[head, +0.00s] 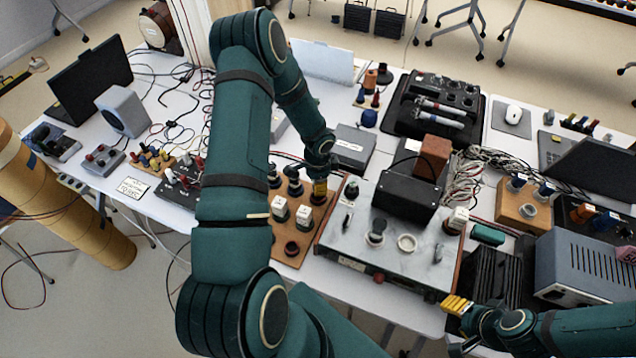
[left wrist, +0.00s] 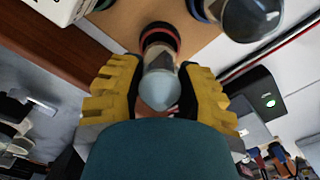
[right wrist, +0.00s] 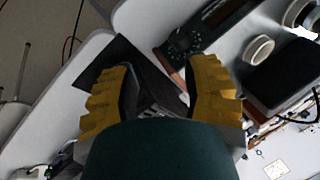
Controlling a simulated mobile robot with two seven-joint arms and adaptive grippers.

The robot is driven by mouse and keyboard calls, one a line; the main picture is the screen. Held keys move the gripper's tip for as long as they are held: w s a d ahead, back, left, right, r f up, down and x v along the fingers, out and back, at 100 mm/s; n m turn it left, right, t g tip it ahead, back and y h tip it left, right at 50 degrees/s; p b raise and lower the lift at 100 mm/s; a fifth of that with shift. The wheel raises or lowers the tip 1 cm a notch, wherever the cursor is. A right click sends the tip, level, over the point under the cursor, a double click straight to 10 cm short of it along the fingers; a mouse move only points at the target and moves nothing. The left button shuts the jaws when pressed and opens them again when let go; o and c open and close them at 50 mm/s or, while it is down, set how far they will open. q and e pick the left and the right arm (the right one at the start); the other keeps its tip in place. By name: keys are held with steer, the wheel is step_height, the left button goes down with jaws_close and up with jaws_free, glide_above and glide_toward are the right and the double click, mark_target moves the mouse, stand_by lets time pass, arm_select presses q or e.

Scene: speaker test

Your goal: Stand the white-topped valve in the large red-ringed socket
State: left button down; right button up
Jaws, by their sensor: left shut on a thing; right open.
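My left gripper (head: 319,188) is at the back right corner of the brown wooden socket board (head: 283,263). In the left wrist view its yellow fingers are shut on a valve (left wrist: 160,88) with a pale, rounded top. The valve's lower end is at a red-ringed socket (left wrist: 160,34); I cannot tell whether it is fully seated. Another red-ringed socket (head: 292,248), dark and empty, is at the front of the board. My right gripper (head: 457,304) is open and empty, right of the tester's front corner.
White box-like pieces (head: 304,216) and glass valves (head: 295,186) stand on the board close to my left gripper. The metal tester (head: 345,243), with a white-ringed socket (head: 407,242), is right of it. A grey ventilated case (head: 588,262) stands near my right arm.

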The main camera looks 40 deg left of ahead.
arm_select(q)
steer(key=shift+f, duration=0.1)
steer(key=shift+f+b, duration=0.25)
steer(key=shift+b, duration=0.05)
steer(key=c, duration=0.6)
jaws_free()
steer(key=shift+c, duration=0.2)
steer(key=shift+r, duration=0.1)
steer(key=shift+r+p, duration=0.25)
steer(key=shift+p, duration=0.05)
step_height(320, 180, up, 12)
steer(key=shift+r+p, duration=0.1)
steer(key=shift+p, duration=0.25)
steer(key=shift+s, duration=0.15)
